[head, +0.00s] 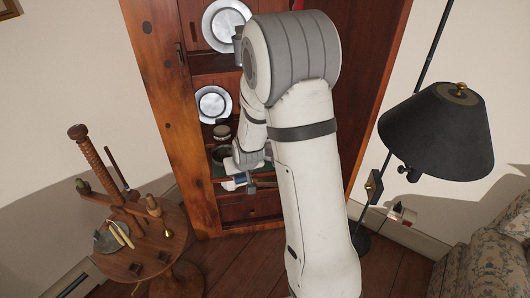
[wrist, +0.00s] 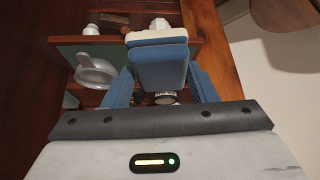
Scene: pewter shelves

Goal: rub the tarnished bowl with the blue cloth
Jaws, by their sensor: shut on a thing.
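My gripper (wrist: 160,78) is shut on a folded blue cloth (wrist: 157,62) with a pale edge, held between its two blue fingers. In the head view my gripper (head: 240,181) is low at the cupboard, mostly hidden behind my arm. A grey bowl with a handle (wrist: 95,72) sits to the left of the cloth in the wrist view, apart from it. A dark round vessel (head: 220,155) shows on the shelf in the head view. I cannot tell which vessel is the tarnished bowl.
Pewter plates (head: 213,104) stand upright in the wooden cupboard (head: 185,150). A round side table (head: 140,255) with small tools stands at left. A black floor lamp (head: 437,130) and a patterned sofa (head: 490,255) are at right. The cupboard's side closely borders the gripper.

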